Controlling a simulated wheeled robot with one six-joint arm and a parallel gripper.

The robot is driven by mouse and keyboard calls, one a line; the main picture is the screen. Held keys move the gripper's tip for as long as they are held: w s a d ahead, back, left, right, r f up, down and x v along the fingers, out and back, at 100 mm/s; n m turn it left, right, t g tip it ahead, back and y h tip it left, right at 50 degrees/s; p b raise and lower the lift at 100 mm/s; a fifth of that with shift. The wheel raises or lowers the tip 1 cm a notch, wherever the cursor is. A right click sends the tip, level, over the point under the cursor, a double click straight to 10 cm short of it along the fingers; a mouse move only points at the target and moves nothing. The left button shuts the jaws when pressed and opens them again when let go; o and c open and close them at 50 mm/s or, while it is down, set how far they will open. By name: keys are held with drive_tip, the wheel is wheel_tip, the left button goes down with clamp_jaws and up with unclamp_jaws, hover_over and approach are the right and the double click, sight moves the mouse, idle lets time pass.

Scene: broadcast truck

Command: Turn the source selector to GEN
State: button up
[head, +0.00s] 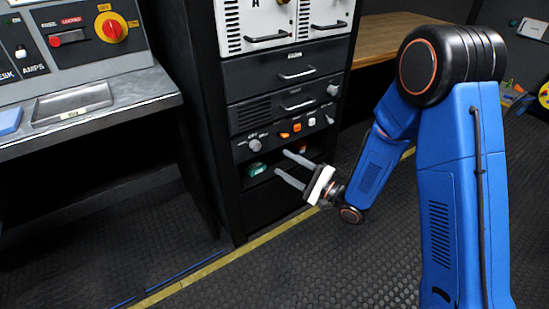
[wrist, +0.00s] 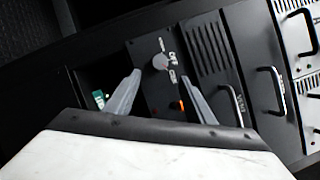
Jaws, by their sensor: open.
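A round grey knob (head: 254,145) sits at the left end of a dark panel low in the rack. It is probably the source selector, but its lettering is too small to read. In the wrist view the same knob (wrist: 160,61) shows between and beyond the fingertips, with white marks around it. My gripper (head: 282,161) is open and empty, its two long grey fingers pointing at the rack, below and right of the knob in the head view. In the wrist view my gripper (wrist: 161,75) has its fingers on either side of the knob, with no clear contact.
A green object (head: 257,169) lies in the open shelf below. A console with a red-and-yellow rotary switch (head: 111,28) stands left. The floor in front is clear.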

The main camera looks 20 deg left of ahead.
drive_tip(key=r+v, duration=0.1)
drive_tip(key=v, duration=0.5)
drive_tip(key=shift+f, duration=0.5)
drive_tip(key=shift+d, duration=0.15)
